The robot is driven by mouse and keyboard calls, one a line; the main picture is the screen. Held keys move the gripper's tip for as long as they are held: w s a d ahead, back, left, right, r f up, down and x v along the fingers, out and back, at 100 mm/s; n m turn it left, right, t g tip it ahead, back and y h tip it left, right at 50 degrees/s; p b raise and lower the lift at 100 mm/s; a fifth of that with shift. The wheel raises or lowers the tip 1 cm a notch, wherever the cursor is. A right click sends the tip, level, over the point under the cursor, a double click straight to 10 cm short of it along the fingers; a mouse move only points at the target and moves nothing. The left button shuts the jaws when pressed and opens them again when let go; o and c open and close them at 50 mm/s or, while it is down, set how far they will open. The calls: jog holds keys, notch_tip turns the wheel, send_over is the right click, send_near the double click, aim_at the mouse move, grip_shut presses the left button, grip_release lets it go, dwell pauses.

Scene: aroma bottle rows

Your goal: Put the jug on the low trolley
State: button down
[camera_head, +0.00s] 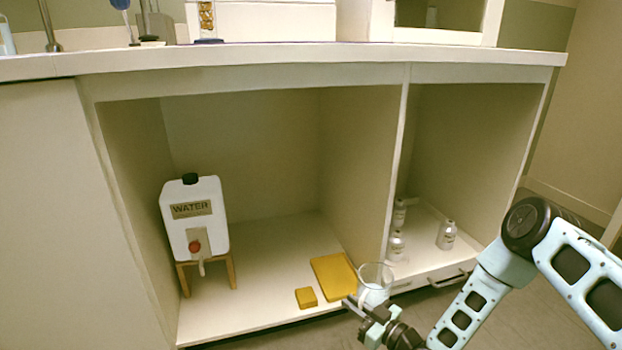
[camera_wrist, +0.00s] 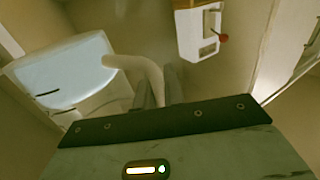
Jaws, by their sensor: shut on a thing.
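The clear jug (camera_head: 375,284) is in front of the open cabinet, near the front edge of its shelf. My gripper (camera_head: 362,312) is shut on the jug's handle. In the wrist view the pale jug (camera_wrist: 62,72) fills the left side, and its curved handle (camera_wrist: 130,66) runs to the dark fingers of my gripper (camera_wrist: 159,88). The jug's lower part looks whitish; I cannot tell what is in it. I cannot make out a low trolley in either view.
A white water container (camera_head: 195,220) with a red tap stands on a wooden stand (camera_head: 232,270) inside the cabinet. A yellow board (camera_head: 333,275) and a yellow block (camera_head: 306,297) lie on the shelf. Small bottles (camera_head: 446,235) stand in the right compartment. The counter (camera_head: 300,60) overhangs above.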

jog(key=s+d+r+m+t+h+p, duration=0.1)
jog(key=d+r+m+t+h+p, duration=0.2)
jog(key=d+r+m+h, duration=0.55)
jog(key=s+d+r+m+t+h+p, duration=0.15)
jog(key=d+r+h+p, duration=0.35)
jog(key=d, duration=0.9)
notch_tip(320, 180, up, 38)
jog(key=n+p, duration=0.1)
jog(key=p, duration=3.5)
jog(key=s+f, duration=0.3)
jog(key=s, duration=0.6)
jog(key=shift+a+y, duration=0.45)
jog(key=shift+d+t, duration=0.1)
jog(key=shift+t, duration=0.15)
